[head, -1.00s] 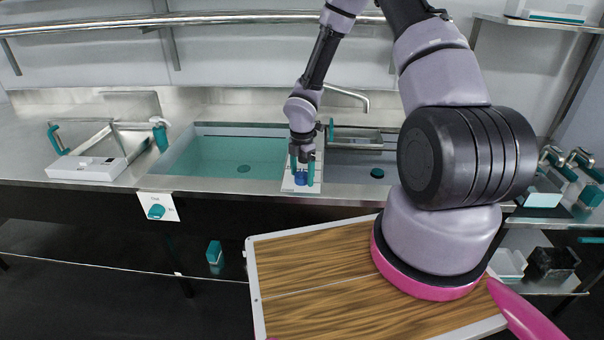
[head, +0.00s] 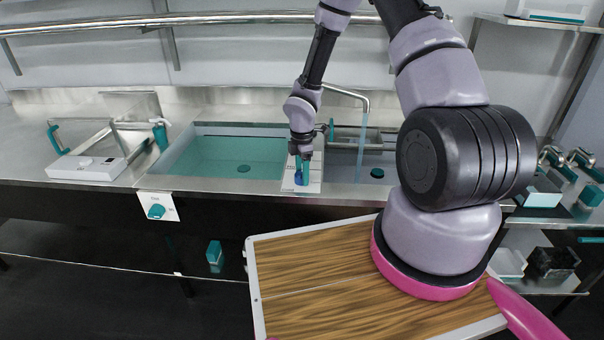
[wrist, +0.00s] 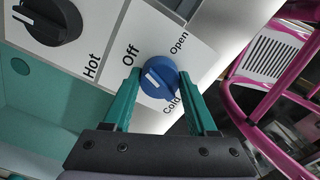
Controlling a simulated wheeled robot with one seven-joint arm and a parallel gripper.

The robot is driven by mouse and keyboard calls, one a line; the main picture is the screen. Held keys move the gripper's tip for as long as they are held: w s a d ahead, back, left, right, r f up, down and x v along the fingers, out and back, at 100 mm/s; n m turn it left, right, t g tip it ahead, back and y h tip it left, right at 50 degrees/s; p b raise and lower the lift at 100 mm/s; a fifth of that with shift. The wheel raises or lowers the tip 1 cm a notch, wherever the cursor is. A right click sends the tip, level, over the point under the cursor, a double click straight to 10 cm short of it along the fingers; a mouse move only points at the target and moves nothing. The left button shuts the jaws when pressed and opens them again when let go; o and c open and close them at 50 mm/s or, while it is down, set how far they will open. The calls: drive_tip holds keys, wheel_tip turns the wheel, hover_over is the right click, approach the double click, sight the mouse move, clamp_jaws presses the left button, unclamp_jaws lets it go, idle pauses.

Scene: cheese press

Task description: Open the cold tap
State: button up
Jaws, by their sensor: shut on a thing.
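The cold tap is a round blue knob (head: 299,178) on a white panel (head: 314,185) at the sink's front edge. The wrist view shows the blue knob (wrist: 165,66) with a white mark, beside the words "Off", "Open" and "Cold". My gripper (head: 302,172) points down at it, and its teal fingers (wrist: 160,82) are closed on the knob's two sides. A thin bluish stream of water (head: 362,135) falls from the curved metal spout (head: 346,93) into the right basin.
A black knob marked "Hot" (wrist: 55,22) sits beside the cold one. The left basin (head: 235,157) holds teal-tinted liquid. A white box (head: 88,169) stands on the counter at left. A wood-topped surface (head: 320,280) lies in front, below my arm.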

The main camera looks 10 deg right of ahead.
drive_tip(key=m, duration=1.4)
idle(0.7)
drive_tip(key=o, duration=1.4)
drive_tip(key=shift+c, duration=0.2)
wheel_tip(320, 180, up, 11)
